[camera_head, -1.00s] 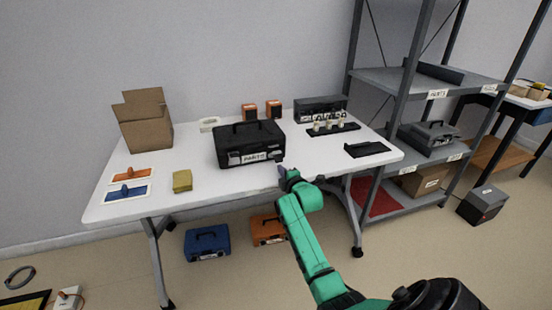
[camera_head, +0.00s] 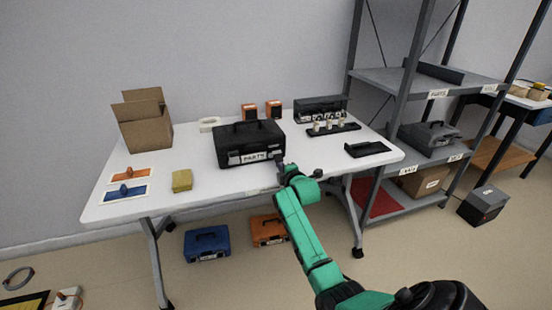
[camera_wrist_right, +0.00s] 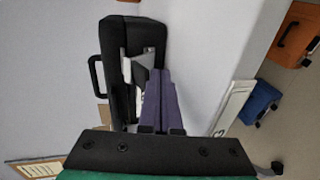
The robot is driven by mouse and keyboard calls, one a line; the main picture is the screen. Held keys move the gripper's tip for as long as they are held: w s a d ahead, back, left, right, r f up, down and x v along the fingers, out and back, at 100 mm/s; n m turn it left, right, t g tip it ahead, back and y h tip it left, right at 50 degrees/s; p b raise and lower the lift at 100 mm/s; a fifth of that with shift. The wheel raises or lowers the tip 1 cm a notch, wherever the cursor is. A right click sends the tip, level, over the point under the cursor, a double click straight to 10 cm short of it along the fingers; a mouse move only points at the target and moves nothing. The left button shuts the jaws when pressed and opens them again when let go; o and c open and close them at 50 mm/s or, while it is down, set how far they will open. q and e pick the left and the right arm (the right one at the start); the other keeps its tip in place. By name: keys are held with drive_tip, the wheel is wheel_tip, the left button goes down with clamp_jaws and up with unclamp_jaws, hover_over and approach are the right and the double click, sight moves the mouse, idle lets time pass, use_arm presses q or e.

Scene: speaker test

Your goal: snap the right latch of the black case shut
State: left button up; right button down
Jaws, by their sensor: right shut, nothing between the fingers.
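The black case (camera_head: 249,140) stands on the white table with its lid down and its handle on top. A label reading "PARTS" is on its front. My right gripper (camera_head: 279,160) is at the front right corner of the case. In the right wrist view the case (camera_wrist_right: 115,38) appears turned on its side. My right gripper's fingers (camera_wrist_right: 159,74) are shut and empty, close to a grey metal latch (camera_wrist_right: 138,62) on the case front. The fingers partly cover it. I cannot tell whether they touch it or whether it is closed. My left gripper is not in view.
On the table (camera_head: 220,195) are a cardboard box (camera_head: 145,128), a yellow block (camera_head: 182,181), a tape roll (camera_head: 208,124) and a black rack (camera_head: 333,130). A grey shelf (camera_head: 420,85) stands at right. Blue (camera_head: 207,243) and orange (camera_head: 268,230) cases are below.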

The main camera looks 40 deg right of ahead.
drive_tip(key=shift+w+d+r, duration=0.15)
drive_tip(key=shift+w, duration=0.35)
idle(0.3)
drive_tip(key=p+v, duration=0.4)
drive_tip(key=shift+s+f, duration=0.15)
drive_tip(key=shift+f, duration=0.1)
drive_tip(key=s+p, duration=0.1)
drive_tip(key=s+a+p, duration=0.1)
drive_tip(key=shift+s+f, duration=0.25)
drive_tip(key=shift+s, duration=0.1)
